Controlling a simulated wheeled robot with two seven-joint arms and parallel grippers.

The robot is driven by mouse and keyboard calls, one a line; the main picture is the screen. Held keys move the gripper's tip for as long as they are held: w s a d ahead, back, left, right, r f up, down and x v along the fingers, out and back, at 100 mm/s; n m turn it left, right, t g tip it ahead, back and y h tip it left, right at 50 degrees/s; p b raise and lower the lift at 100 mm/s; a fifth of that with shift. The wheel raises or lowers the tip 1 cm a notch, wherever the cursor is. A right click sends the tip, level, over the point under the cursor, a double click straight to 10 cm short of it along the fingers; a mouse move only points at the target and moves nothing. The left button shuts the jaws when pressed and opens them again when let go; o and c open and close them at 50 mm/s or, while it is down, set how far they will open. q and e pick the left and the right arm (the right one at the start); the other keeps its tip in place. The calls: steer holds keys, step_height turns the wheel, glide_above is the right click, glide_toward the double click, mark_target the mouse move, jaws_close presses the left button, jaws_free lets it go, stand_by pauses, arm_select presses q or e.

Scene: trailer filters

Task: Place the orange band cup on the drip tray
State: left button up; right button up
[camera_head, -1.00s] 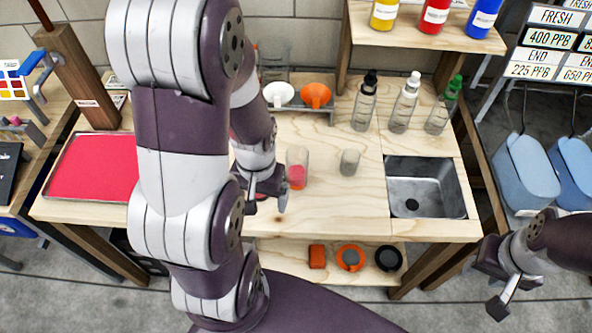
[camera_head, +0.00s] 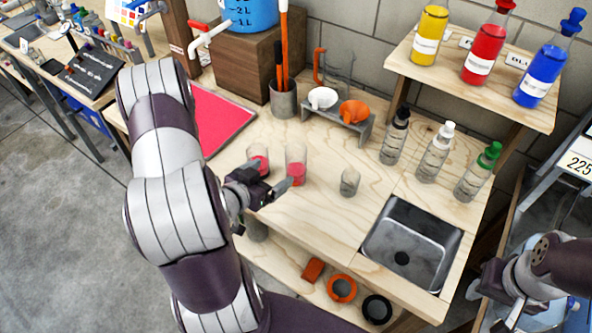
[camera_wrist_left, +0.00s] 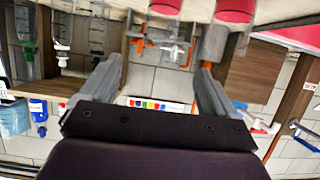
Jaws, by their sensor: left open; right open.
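Two clear cups with red liquid stand on the wooden bench in the head view, a left one (camera_head: 258,160) and a right one (camera_head: 296,165). An orange band shows faintly low on the right cup, partly behind a finger. My left gripper (camera_head: 271,179) is open, in front of these cups, with no cup held. In the left wrist view its fingers (camera_wrist_left: 158,82) are apart, and red cup parts (camera_wrist_left: 235,10) show at the top edge. A tray with a red surface (camera_head: 222,118) lies behind the cups. Which surface is the drip tray is unclear. My right gripper (camera_head: 493,303) is open and empty at right.
A clear cup (camera_head: 350,182) stands right of the red ones. Behind are a rack (camera_head: 345,122) with funnels and a grey holder (camera_head: 284,100). Several bottles (camera_head: 433,155) and a sink (camera_head: 412,243) are at right. Bare bench lies between the clear cup and sink.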

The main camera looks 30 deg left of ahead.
mark_target(290, 161)
arm_select(q)
steer(key=x, duration=0.7)
steer(key=shift+w+p, duration=0.35)
steer(key=p+x, duration=0.1)
steer(key=x, duration=0.3)
steer(key=shift+w+f, duration=0.25)
steer(key=shift+w, duration=0.2)
steer(key=shift+s, duration=0.15)
steer(key=c, duration=1.2)
arm_select(e)
steer(key=shift+a+r, duration=0.25)
steer(key=shift+r, duration=0.55)
arm_select(q)
steer(key=shift+r, duration=0.15)
